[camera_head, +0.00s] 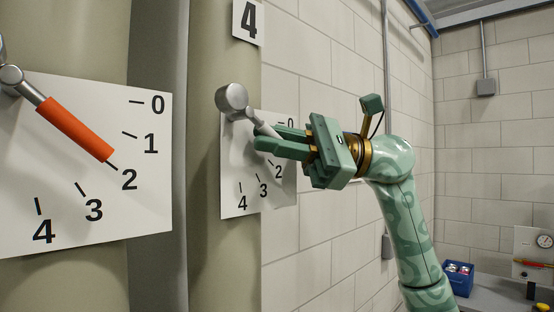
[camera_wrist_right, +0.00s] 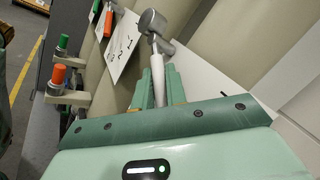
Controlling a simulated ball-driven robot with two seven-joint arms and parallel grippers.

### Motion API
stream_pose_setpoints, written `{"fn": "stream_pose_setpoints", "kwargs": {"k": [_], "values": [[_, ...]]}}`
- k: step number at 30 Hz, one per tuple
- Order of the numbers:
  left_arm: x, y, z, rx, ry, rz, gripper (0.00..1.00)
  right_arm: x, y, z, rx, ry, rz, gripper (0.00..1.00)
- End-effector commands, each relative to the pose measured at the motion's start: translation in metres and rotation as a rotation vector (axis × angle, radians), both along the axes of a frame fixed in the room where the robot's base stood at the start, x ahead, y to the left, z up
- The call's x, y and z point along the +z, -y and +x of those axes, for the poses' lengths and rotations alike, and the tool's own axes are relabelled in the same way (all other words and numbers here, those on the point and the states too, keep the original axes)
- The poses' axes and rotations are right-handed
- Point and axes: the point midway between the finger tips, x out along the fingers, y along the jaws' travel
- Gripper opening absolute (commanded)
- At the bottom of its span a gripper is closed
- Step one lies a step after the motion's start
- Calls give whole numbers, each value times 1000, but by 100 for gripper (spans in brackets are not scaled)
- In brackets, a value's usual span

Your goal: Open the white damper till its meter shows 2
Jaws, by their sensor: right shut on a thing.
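The white damper has a round grey hub (camera_head: 232,98) on the pipe and a white handle (camera_head: 266,129) slanting down to the right. Its meter plate (camera_head: 234,165) shows 0, 2, 3 and 4; the 1 is hidden behind my gripper. The handle points between 0 and 2, its tip covered by the fingers. My right gripper (camera_head: 262,141) is shut on the white handle from the right. In the right wrist view the white handle (camera_wrist_right: 157,72) lies between the green fingers, with the hub (camera_wrist_right: 153,24) beyond. My left gripper is out of view.
Left of it, a damper with an orange handle (camera_head: 75,128) points at 2 on its plate (camera_head: 60,200). A sign with 4 (camera_head: 249,21) hangs above the white damper. A blue crate (camera_head: 458,280) stands far right. The wrist view shows another orange-topped handle (camera_wrist_right: 59,73).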

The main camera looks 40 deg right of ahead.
Motion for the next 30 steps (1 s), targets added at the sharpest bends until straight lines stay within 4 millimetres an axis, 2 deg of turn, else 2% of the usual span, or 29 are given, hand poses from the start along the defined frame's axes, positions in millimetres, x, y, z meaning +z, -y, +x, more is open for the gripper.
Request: {"fn": "stream_pose_setpoints", "kwargs": {"k": [1,6,16,17,18,26,30], "values": [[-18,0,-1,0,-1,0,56,-12,-1,0,0,0,38,0],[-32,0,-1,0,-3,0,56,-11,-5,0,1,-10,137,0],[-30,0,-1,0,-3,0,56,-7,-5,-1,3,-15,152,0],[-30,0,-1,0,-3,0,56,-7,-5,-1,3,-15,152,19],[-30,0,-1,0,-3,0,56,-7,-5,0,3,-15,152,22],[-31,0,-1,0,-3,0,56,-8,-5,-1,1,-13,152,22],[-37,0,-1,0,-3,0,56,-13,6,-4,-3,-14,153,22]]}}
